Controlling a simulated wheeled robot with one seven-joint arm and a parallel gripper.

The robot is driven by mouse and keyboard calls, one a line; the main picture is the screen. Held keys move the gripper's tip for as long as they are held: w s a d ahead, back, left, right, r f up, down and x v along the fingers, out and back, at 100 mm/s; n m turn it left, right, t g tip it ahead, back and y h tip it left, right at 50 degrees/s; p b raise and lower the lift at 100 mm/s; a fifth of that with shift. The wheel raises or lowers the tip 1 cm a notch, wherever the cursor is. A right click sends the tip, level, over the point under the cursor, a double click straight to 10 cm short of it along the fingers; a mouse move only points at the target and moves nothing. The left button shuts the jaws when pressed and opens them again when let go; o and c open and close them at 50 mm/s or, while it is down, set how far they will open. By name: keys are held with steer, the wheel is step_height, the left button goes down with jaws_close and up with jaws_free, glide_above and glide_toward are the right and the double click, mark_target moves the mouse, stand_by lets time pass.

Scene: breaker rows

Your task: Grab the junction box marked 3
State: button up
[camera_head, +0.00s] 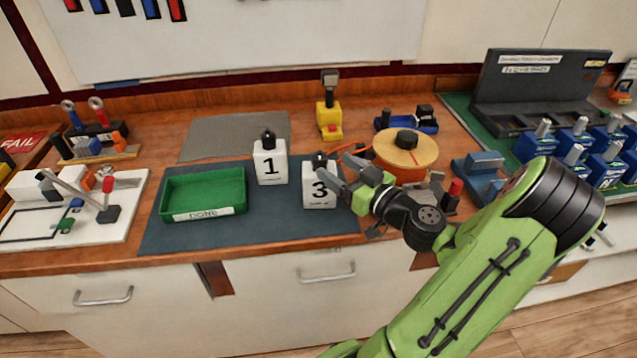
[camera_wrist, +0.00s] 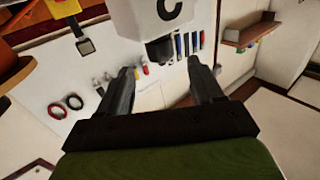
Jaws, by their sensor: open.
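The white junction box marked 3 (camera_head: 319,190) stands upright on the dark blue mat (camera_head: 272,222), with a black knob on top. My gripper (camera_head: 338,165) is open at the upper right of this box, its fingers pointing toward the knob. In the wrist view a white box (camera_wrist: 168,14) with a partly visible dark mark hangs at the top edge, its black knob (camera_wrist: 160,49) seen between my open gripper tips (camera_wrist: 161,66). The jaws hold nothing. I cannot tell whether a finger touches the knob.
A white box marked 1 (camera_head: 270,166) stands behind and left of box 3. A green tray labelled DONE (camera_head: 203,212) lies left on the mat. An orange spool (camera_head: 405,155) and a yellow tool (camera_head: 329,120) stand behind. Blue breakers (camera_head: 570,150) crowd the right.

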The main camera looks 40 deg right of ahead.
mark_target(325, 160)
steer(key=w, duration=0.6)
steer(key=shift+w+p, duration=0.3)
steer(key=shift+s, duration=0.15)
steer(key=shift+c, duration=0.3)
jaws_close()
